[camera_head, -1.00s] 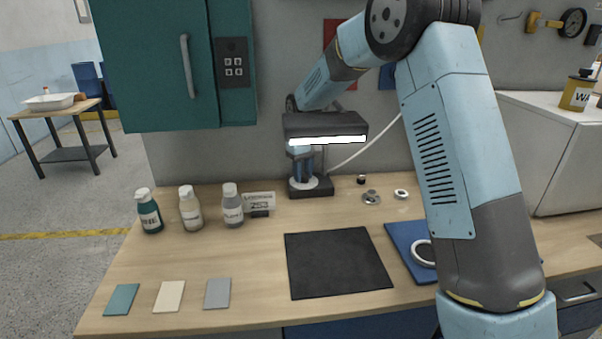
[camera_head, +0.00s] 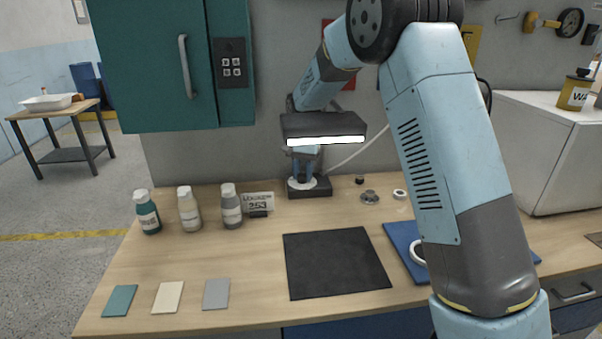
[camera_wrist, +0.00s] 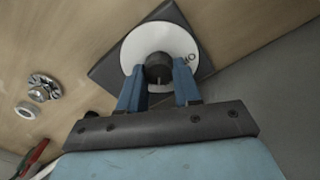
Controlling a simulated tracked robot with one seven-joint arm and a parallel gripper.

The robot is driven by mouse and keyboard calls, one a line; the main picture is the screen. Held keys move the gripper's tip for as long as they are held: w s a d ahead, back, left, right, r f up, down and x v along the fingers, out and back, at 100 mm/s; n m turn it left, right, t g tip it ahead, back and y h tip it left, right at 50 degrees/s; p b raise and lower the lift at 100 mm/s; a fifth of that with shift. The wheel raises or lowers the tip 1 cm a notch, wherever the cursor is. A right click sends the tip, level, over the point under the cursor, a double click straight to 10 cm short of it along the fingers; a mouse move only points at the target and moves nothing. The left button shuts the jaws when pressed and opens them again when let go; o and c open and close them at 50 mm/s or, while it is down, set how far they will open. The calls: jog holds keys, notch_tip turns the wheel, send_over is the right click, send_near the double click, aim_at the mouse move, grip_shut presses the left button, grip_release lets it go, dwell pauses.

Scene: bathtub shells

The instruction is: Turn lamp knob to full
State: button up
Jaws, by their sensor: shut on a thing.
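The desk lamp stands at the back of the workbench in the head view, with a dark head (camera_head: 300,127) and a lit white strip (camera_head: 325,140) under it. Its dark square base (camera_head: 323,188) carries a white round dial, which shows in the wrist view (camera_wrist: 184,42) with a dark round knob (camera_wrist: 158,67) at its centre. My gripper (camera_wrist: 159,80) reaches down over the dial, with one blue finger on each side of the knob, and is shut on it. In the head view my gripper (camera_head: 305,170) is partly hidden behind the lamp head. The dial's marks are mostly too small to read.
Several bottles (camera_head: 189,210) and a small sign (camera_head: 258,200) stand left of the lamp. A small black part (camera_head: 360,180), a metal part (camera_head: 370,197) and a white ring (camera_head: 400,194) lie to its right. A black mat (camera_head: 335,264) lies in front. A teal cabinet (camera_head: 155,65) hangs at upper left.

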aim_at(302, 174)
jog(key=shift+s+f+m, duration=0.1)
jog(key=shift+s+m, duration=0.05)
jog(key=shift+m, duration=1.85)
jog(key=o, duration=1)
jog(key=shift+o, duration=0.2)
notch_tip(302, 174, up, 14)
